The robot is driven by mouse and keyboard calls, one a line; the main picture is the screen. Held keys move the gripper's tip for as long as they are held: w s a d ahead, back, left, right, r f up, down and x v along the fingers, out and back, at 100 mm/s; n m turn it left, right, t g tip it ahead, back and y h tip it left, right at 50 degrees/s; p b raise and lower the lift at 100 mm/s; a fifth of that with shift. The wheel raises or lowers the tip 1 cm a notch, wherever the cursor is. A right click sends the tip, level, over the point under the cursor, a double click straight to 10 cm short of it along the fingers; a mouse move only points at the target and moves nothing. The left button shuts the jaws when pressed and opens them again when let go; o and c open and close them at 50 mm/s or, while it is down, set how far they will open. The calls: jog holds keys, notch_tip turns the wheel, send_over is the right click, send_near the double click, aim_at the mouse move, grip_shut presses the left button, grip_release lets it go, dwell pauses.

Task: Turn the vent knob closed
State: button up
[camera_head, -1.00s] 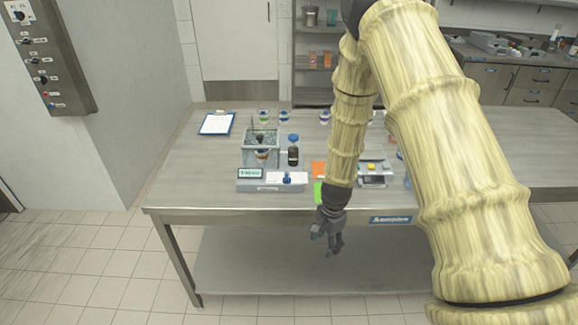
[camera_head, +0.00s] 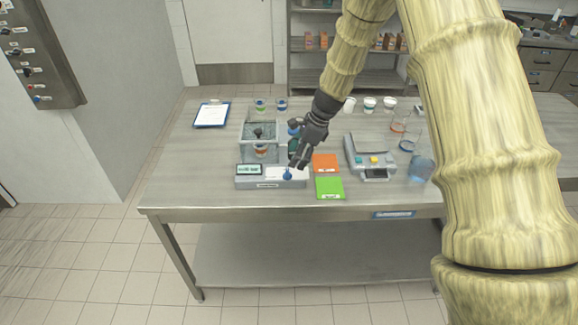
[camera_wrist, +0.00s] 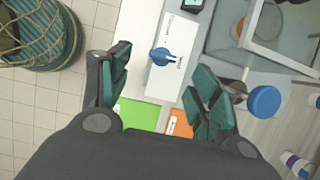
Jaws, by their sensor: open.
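The vent knob appears to be the blue knob (camera_head: 287,174) on the white plate at the front of the cup filler (camera_head: 268,184). In the wrist view the blue knob (camera_wrist: 161,57) has a narrow pointer and sits on the white plate (camera_wrist: 180,30) beside small print I cannot read. My gripper (camera_head: 298,160) is just above and behind the knob in the head view. In the wrist view my gripper (camera_wrist: 160,78) is open and empty, its fingers spread to the left and right of the knob. I see no contact with the knob.
A bottle with a blue cap (camera_wrist: 264,101) stands close to my right finger. Orange (camera_head: 326,163) and green (camera_head: 329,187) pads lie right of the filler, then a scale (camera_head: 372,160) and glassware. A clipboard (camera_head: 211,115) lies at the back left.

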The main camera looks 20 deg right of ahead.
aim_at(287, 171)
jog(key=x, duration=0.2)
jog(key=w+p+x, duration=0.1)
jog(key=x, duration=0.1)
jog(key=shift+f, duration=0.25)
jog(key=shift+s+a+f, duration=0.25)
jog(key=shift+f, duration=0.2)
jog(key=shift+p+x, duration=0.35)
jog(key=shift+x, duration=0.55)
jog(key=shift+w+d, duration=0.1)
jog(key=shift+r, duration=0.1)
jog(key=c, duration=1)
